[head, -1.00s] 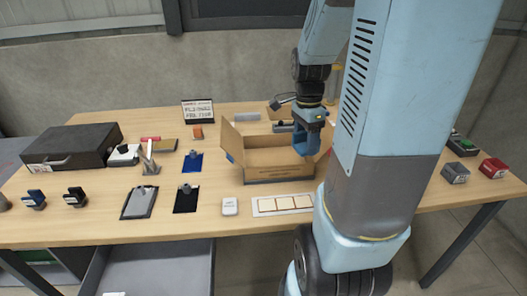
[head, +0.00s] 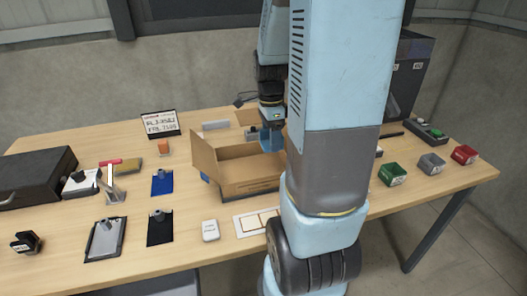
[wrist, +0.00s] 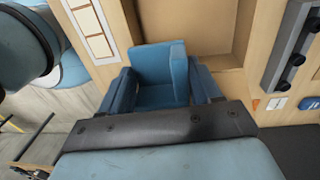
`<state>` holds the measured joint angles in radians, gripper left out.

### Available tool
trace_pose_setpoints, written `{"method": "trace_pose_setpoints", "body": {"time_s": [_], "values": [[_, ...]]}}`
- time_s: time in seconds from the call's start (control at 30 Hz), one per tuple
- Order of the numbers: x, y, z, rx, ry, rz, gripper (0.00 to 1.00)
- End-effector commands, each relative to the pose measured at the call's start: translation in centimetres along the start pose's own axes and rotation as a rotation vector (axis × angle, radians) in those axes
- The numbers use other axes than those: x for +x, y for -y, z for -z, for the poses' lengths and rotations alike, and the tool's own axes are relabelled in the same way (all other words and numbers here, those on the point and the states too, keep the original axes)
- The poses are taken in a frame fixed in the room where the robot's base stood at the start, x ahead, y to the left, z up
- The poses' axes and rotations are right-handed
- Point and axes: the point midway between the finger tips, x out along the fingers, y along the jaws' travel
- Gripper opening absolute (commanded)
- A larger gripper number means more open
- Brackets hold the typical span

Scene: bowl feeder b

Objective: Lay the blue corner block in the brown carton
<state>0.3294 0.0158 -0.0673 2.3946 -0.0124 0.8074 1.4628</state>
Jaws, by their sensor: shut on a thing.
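The blue corner block shows in the wrist view (wrist: 160,66), an angled piece with two walls meeting at a corner. My gripper (wrist: 162,88) is shut on it, with a blue finger on either side. In the head view, my gripper (head: 271,138) points down over the right back part of the open brown carton (head: 252,188); block and fingers are hard to tell apart there. The carton's flaps stand open, and my arm hides its right end. In the wrist view, the carton (wrist: 212,16) shows behind the block. I cannot tell the block's exact height above the carton floor.
A white card with framed panels (head: 249,224) and a white box (head: 210,230) lie in front of the carton. Clipboards, stamps and a black case (head: 38,178) are at left. Green (head: 392,173), grey and red blocks stand at right.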

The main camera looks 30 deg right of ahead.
Motion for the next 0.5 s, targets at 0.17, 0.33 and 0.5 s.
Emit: {"method": "trace_pose_setpoints", "body": {"time_s": [0.17,0.33,0.5], "values": [[1.3,2.8,0.0,0.000,0.000,-0.003,0.30],[3.3,4.7,0.0,-0.001,0.000,-0.004,0.30],[5.0,6.3,0.0,-0.001,0.000,-0.003,0.30]]}}
